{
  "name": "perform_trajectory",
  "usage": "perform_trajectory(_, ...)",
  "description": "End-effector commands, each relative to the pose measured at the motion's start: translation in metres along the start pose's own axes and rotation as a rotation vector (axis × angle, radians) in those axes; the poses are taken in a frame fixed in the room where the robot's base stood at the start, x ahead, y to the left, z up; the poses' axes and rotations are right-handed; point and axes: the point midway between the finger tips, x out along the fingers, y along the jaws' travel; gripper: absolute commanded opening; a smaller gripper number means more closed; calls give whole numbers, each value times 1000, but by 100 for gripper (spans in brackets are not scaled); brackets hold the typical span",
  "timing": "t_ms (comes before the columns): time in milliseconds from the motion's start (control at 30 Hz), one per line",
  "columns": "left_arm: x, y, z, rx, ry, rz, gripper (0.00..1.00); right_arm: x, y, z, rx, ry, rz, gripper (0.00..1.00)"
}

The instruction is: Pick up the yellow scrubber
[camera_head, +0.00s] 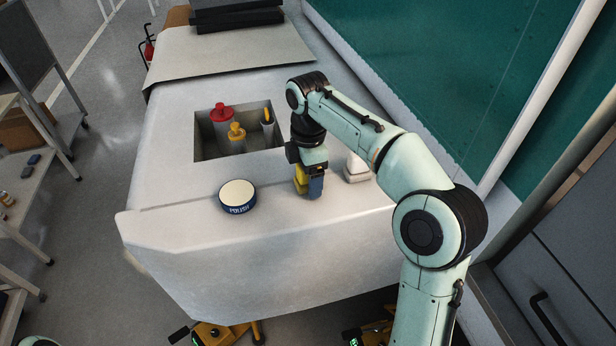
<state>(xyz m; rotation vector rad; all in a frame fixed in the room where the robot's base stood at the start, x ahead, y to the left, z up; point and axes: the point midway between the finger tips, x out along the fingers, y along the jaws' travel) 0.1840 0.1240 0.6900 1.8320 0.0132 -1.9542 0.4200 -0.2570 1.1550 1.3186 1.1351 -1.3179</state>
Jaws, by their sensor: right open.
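The yellow scrubber (300,180) is on the near part of the pale work surface, right of the round polish tin. A blue block-like piece (315,188) shows right beside it; I cannot tell whether they are one object. My right gripper (308,170) points down directly over them, with its jaws open around or just above the scrubber. The gripper body hides the scrubber's top, and contact cannot be made out. My left gripper is out of view.
A blue and white polish tin (237,197) sits to the left. A recessed bin (205,147) behind holds red-capped and yellow-capped bottles. A white bottle (356,168) stands close to the right of the gripper. The surface's front left is clear.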

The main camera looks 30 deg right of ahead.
Motion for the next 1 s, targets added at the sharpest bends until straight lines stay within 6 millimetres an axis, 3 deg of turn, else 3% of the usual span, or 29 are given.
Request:
perform_trajectory(33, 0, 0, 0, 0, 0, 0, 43, 0, 0, 0, 0, 0, 0, 74)
perform_trajectory(200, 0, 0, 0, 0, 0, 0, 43, 0, 0, 0, 0, 0, 0, 19)
perform_trajectory(633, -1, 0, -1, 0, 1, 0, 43, -8, 0, -1, -1, 1, 3, 17)
perform_trajectory(1000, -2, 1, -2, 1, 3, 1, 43, -70, 1, -1, 0, 1, 4, 17)
